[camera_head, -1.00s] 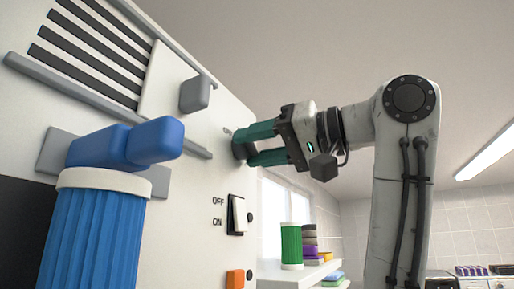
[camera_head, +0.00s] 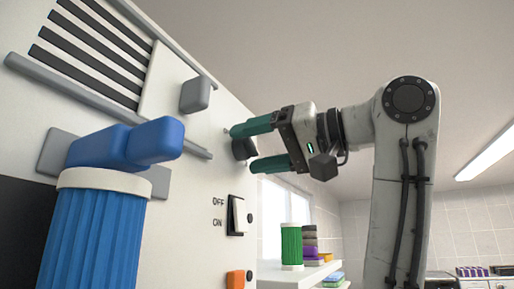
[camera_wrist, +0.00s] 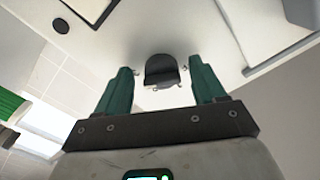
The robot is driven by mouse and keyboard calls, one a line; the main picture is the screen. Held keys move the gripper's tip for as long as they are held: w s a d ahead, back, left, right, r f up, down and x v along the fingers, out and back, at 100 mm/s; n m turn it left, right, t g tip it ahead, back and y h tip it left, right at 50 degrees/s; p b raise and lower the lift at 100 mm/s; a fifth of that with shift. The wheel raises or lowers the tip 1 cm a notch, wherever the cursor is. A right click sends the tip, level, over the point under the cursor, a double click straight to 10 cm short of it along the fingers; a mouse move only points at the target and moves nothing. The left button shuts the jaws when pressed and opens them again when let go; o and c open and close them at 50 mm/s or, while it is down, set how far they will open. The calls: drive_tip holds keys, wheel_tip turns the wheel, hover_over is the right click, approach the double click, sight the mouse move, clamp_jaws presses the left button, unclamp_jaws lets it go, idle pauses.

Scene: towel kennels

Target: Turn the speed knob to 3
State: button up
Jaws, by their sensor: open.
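The speed knob (camera_head: 243,148) is a dark round knob on the white machine panel, partly hidden behind my gripper in the head view. In the wrist view the knob (camera_wrist: 162,70) sits between the two green fingers, with small marks on the panel by it. The marks are too small to read. My gripper (camera_head: 246,148) is open. Its fingers stand apart on either side of the knob, and the wrist view (camera_wrist: 160,82) shows a gap on both sides of it. Which number the knob points at cannot be told.
An OFF/ON rocker switch (camera_head: 237,215) and an orange button (camera_head: 236,279) are below the knob. A grey block (camera_head: 195,94) protrudes at upper left. A blue handle (camera_head: 125,146) and blue ribbed cylinder (camera_head: 92,240) stand in front. A shelf (camera_head: 296,273) holds a green cylinder (camera_head: 291,246).

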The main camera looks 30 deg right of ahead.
drive_tip(key=b+v, duration=0.3)
drive_tip(key=v, duration=0.7)
drive_tip(key=shift+s+d+b, duration=0.2)
drive_tip(key=shift+s+b, duration=0.1)
drive_tip(key=shift+s, duration=0.05)
